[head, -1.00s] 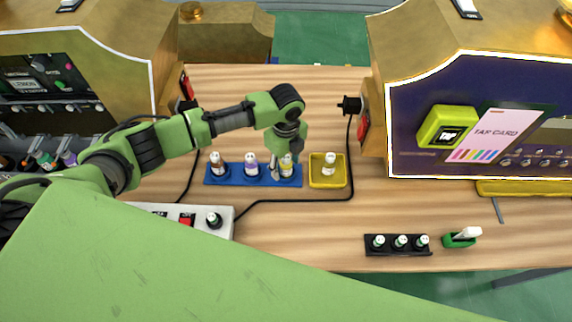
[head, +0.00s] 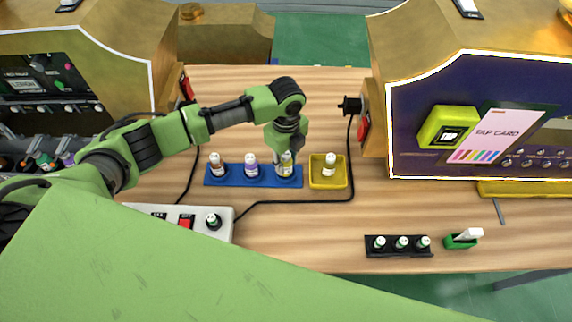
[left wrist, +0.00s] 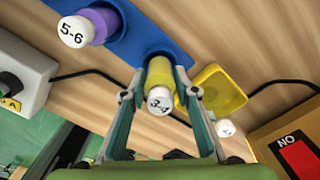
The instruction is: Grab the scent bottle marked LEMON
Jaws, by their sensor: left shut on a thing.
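My left gripper (head: 286,160) reaches down over the right end of a blue rack (head: 233,181). It is shut on a yellow bottle (head: 285,172) with a white cap. In the left wrist view the two fingers (left wrist: 160,100) are on either side of this yellow bottle (left wrist: 160,72), whose cap reads "3-4". The bottle appears to be still at its place in the rack. No scent name on it can be read. A purple bottle (head: 251,171), cap marked "5-6", and a darker bottle (head: 217,168) stand to its left. My right gripper is out of view.
A yellow tray (head: 345,182) holding a white-capped bottle (head: 329,167) is close on the right. A black rack (head: 400,252) with small bottles is at the front right. A black cable (head: 300,201) runs before the blue rack. Machines stand at both sides.

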